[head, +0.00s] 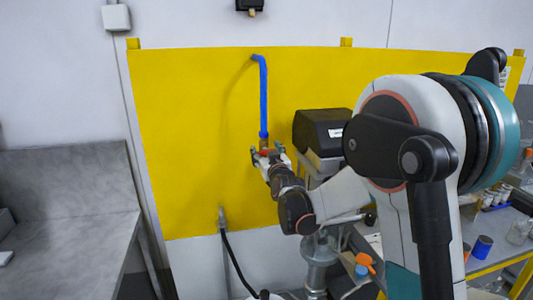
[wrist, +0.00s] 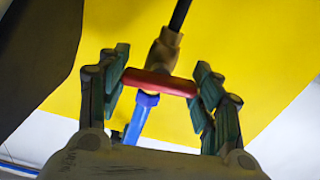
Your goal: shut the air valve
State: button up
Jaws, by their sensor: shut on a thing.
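The air valve has a brass body (wrist: 163,50) and a red handle (wrist: 158,83). In the wrist view the handle lies crosswise to the line of the blue hose (wrist: 140,118) and the black line (wrist: 180,14). My gripper (wrist: 160,84) has its fingers on both ends of the handle, gripping it. In the head view my gripper (head: 270,157) is at the valve, below the blue hose (head: 263,95), with a bit of red handle (head: 265,152) and brass (head: 264,143) showing. The gripper hides much of the valve there.
A yellow panel (head: 190,130) stands behind the valve. A dark box-shaped unit (head: 318,131) is close to the right of my gripper. A black hose (head: 232,262) hangs lower down. A grey bench (head: 70,200) is at left; a shelf with bottles (head: 497,195) is at right.

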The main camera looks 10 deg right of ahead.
jog(key=shift+m, duration=0.7)
jog(key=o, duration=1.1)
jog(key=s, duration=1.2)
